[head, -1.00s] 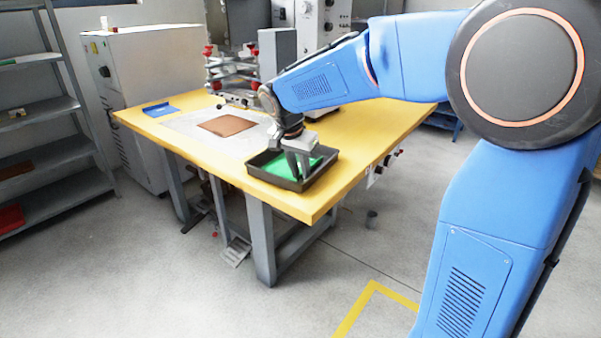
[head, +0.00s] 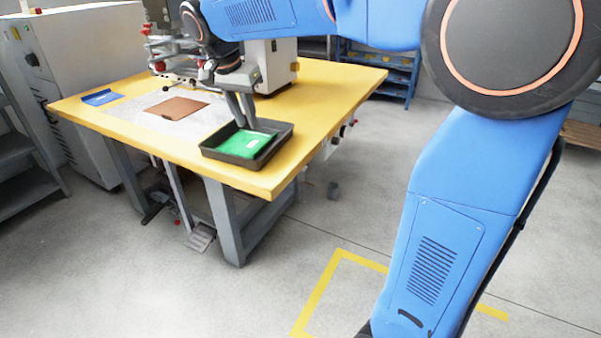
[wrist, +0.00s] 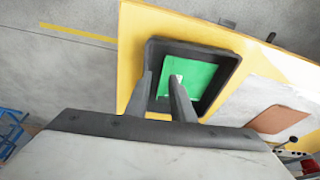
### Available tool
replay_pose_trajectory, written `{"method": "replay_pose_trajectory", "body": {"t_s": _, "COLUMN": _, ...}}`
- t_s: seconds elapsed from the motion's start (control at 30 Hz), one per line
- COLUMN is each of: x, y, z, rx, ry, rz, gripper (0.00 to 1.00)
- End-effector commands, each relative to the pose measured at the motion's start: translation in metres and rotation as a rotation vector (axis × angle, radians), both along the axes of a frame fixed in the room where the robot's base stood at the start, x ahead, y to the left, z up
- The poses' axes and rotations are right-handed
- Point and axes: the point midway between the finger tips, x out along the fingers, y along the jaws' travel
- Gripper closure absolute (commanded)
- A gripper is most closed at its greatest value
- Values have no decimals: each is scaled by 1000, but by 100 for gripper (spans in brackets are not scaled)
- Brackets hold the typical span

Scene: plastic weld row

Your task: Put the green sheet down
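The green sheet (head: 246,144) lies in the black tray (head: 220,155) at the front right of the yellow table. It has a small white mark and also shows flat in the tray in the wrist view (wrist: 203,78). My gripper (head: 247,124) is just above the tray with its fingers pointing down at the sheet. In the wrist view the two fingers (wrist: 161,76) stand apart with nothing held between them. They hide part of the sheet and the tray's near wall.
The yellow table (head: 322,92) also carries a brown sheet (head: 180,108) on a pale mat and a blue tray (head: 102,97). A machine with red knobs stands behind. Grey shelves (head: 15,145) are at left.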

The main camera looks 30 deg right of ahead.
Motion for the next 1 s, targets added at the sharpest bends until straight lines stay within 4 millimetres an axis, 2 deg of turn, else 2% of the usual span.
{"method": "replay_pose_trajectory", "body": {"t_s": 0.17, "x": -29, "y": -18, "z": -1, "rx": 12, "ry": 2, "rz": 68, "gripper": 78}}
{"method": "replay_pose_trajectory", "body": {"t_s": 0.47, "x": -123, "y": -64, "z": -22, "rx": 33, "ry": -5, "rz": 316, "gripper": 78}}
{"method": "replay_pose_trajectory", "body": {"t_s": 0.8, "x": -226, "y": -93, "z": -72, "rx": 18, "ry": -48, "rz": 592, "gripper": 78}}
{"method": "replay_pose_trajectory", "body": {"t_s": 1.0, "x": -277, "y": -101, "z": -109, "rx": -11, "ry": -83, "rz": 735, "gripper": 78}}
